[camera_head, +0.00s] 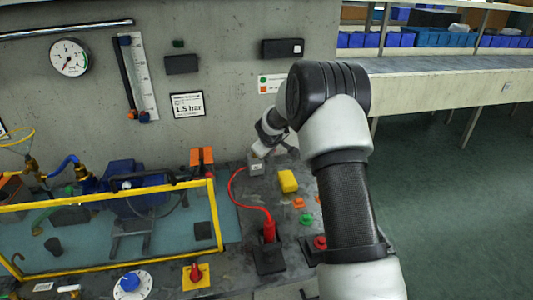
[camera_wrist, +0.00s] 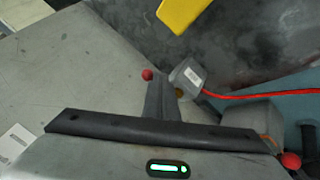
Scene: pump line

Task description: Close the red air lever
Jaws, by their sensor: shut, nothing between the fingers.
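My gripper (camera_head: 260,151) reaches down at the wall side of the bench, close above a small grey box with a red cable (camera_head: 256,168). In the wrist view my gripper (camera_wrist: 161,84) has its fingers together and empty. A small red ball (camera_wrist: 147,74) shows beside the fingertips, left of the grey box (camera_wrist: 187,76). Another red ball (camera_wrist: 290,160) shows at the lower right edge. I cannot make out for sure which red part is the air lever; no whole lever shows, and my gripper and arm hide part of the area.
A yellow block (camera_head: 287,181) lies right of the grey box. A red plug (camera_head: 269,231) stands in a dark base nearer me, with the cable looping to the box. A yellow-framed guard (camera_head: 110,196) stands left. A red switch (camera_head: 195,272) sits on a yellow plate.

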